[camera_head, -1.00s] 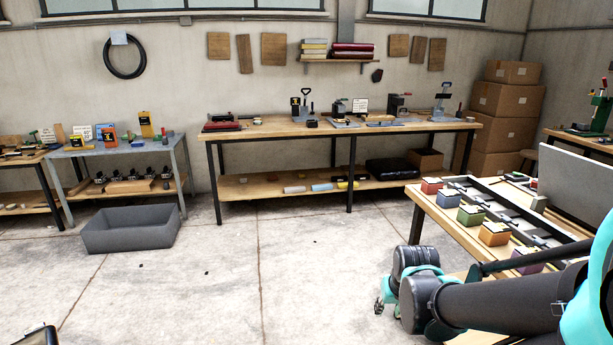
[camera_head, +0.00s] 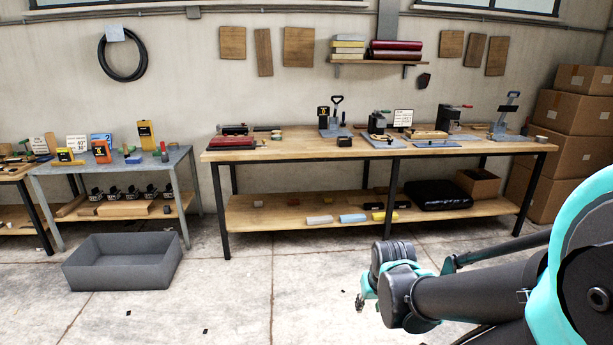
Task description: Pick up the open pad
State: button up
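I cannot tell for sure which thing is the open pad. On the long wooden workbench (camera_head: 290,150) lie flat blue-grey mats (camera_head: 436,144) and a dark red flat item (camera_head: 232,142) at its left end; they are too small to make out in detail. My arm reaches in from the lower right, and its end, my gripper (camera_head: 362,298), shows small and partly hidden behind the arm's dark joints. It is in front of the workbench, apart from it, over the floor. Whether its fingers are open or shut does not show.
A grey metal table (camera_head: 105,163) with small boxes and tools stands left. A grey open bin (camera_head: 122,264) is on the floor before it. Cardboard boxes (camera_head: 572,120) are stacked at the right. A shelf (camera_head: 375,61) holds folded stacks. The concrete floor in front is mostly clear.

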aim_at(342, 140)
jog(key=i, duration=1.85)
